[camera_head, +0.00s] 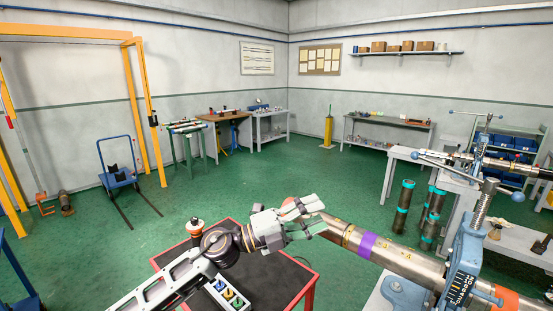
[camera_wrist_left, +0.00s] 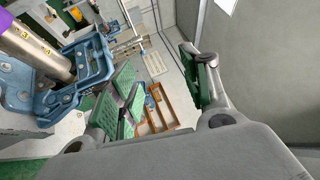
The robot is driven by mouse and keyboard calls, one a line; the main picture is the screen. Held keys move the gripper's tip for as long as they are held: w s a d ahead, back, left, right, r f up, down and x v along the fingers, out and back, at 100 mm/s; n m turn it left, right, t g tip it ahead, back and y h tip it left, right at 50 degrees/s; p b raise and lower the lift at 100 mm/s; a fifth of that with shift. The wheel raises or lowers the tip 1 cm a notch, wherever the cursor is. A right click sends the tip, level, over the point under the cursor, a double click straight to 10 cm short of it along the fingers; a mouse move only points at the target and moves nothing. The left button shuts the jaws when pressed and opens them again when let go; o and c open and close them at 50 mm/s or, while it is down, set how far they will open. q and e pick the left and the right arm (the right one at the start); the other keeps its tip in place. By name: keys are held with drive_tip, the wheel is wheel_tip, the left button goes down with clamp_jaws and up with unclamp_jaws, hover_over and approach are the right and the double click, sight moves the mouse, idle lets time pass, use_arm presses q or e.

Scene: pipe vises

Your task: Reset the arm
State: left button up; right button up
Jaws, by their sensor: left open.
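My left gripper (camera_head: 312,217) reaches in from the left over the dark cart and is open. In the head view its fingers overlap the left end of a metal pipe (camera_head: 398,259) with a purple band. In the left wrist view the fingers (camera_wrist_left: 163,75) with green pads are spread, with nothing between them. There the pipe (camera_wrist_left: 33,42) lies off to the upper left, apart from the fingers. A blue pipe vise (camera_head: 466,251) holds the pipe at right; it also shows in the left wrist view (camera_wrist_left: 92,62). My right gripper is not in view.
A red-edged cart (camera_head: 303,289) with a dark top stands below my left arm. A second vise (camera_head: 482,143) with a pipe is at right, near upright pipes (camera_head: 403,206). Open green floor lies beyond the cart, with a blue trolley (camera_head: 117,180) at left.

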use_arm(q)
drive_tip(key=w+a+f+n+t+y, duration=0.2)
drive_tip(key=w+a+n+t+y, duration=0.3)
drive_tip(key=a+n+t+y, duration=0.75)
drive_tip(key=s+a+f+n+g+y, duration=0.25)
drive_tip(key=a+f+n, duration=0.35)
drive_tip(key=f+n, duration=0.3)
drive_tip(key=s+a+f+n+g+y, duration=0.1)
drive_tip(key=s+a+f+n+y, duration=0.1)
drive_tip(key=a+f+n+y, duration=0.45)
drive_tip(key=s+a+f+n+g+h, duration=0.1)
drive_tip(key=s+a+f+n+g, duration=0.3)
drive_tip(key=s+f, duration=0.65)
drive_tip(key=s+a+f+g+h, duration=0.1)
drive_tip(key=s+a+f+g, duration=0.1)
drive_tip(key=s+f+g, duration=0.7)
drive_tip(key=s+f+t, duration=0.1)
drive_tip(key=s+f, duration=0.2)
drive_tip(key=f, duration=1.4)
drive_tip(key=s+f, duration=0.3)
drive_tip(key=f, duration=1.4)
drive_tip(key=s+a+f, duration=0.2)
drive_tip(key=s+f, duration=0.7)
drive_tip(key=s, duration=0.2)
drive_tip(key=s+a+f+g, duration=0.1)
drive_tip(key=s+f, duration=0.9)
drive_tip(key=s, duration=0.1)
drive_tip(key=shift+a+m+y, duration=0.3)
drive_tip(key=shift+a+y, duration=0.05)
drive_tip(key=shift+a, duration=0.05)
